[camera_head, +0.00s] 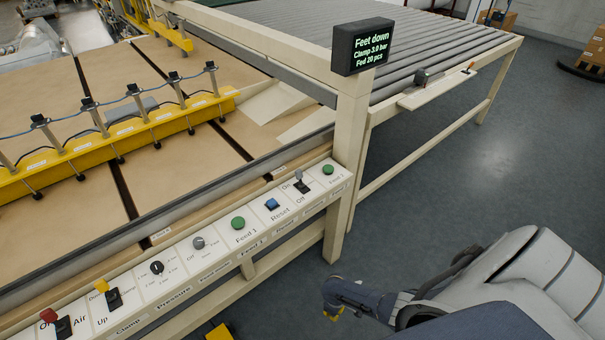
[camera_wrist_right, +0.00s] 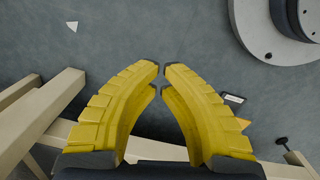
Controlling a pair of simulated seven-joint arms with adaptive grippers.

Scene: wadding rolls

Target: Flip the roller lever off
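One is the grey-knobbed On/Off lever (camera_head: 299,181) near the right end of the white control panel (camera_head: 215,264) in the head view. My right gripper (camera_head: 333,304) hangs over the floor, right of and below the panel, apart from both. In the right wrist view, its yellow fingers (camera_wrist_right: 161,75) nearly meet at the tips, with nothing between them. My left gripper is not in view.
The panel also carries a red-knobbed Air lever (camera_head: 49,317), a yellow-knobbed Clamp lever (camera_head: 103,287), dials and push buttons. A cream post (camera_head: 347,140) with a dark display (camera_head: 361,46) stands beyond its right end.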

